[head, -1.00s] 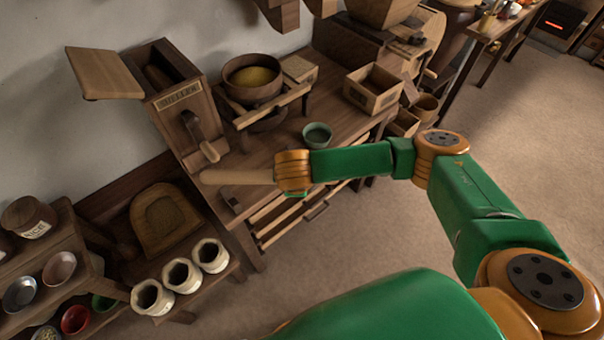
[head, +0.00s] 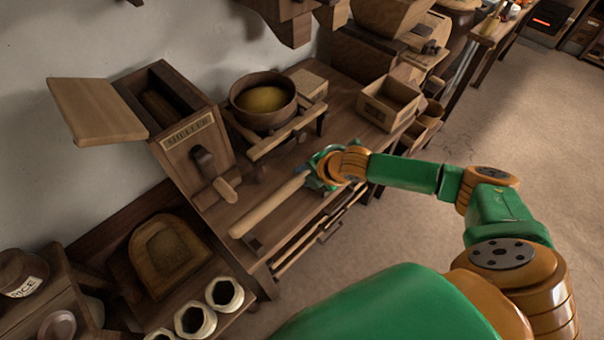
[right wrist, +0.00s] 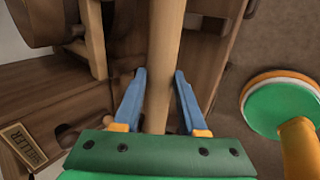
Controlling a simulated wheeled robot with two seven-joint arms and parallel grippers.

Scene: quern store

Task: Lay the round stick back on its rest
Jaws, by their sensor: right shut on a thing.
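The round stick (head: 268,205) is a long, pale wooden rod. It slants over the front of the wooden bench, its free end at lower left. My right gripper (head: 322,170) holds its upper right end. In the right wrist view, the stick (right wrist: 167,50) runs between the two blue fingers of my right gripper (right wrist: 160,76), which is shut on it. A small dark piece (head: 255,244) shows on the bench near the stick's free end; I cannot tell whether it is the rest. Whether the stick touches the bench is unclear. My left gripper is out of view.
The wooden sheller (head: 190,135) with its crank stands left of the stick. A bowl of yellow grain (head: 262,100) sits on a stand behind it. An open wooden box (head: 391,98) is further right. White jars (head: 195,318) stand at lower left. Bench around the stick is fairly clear.

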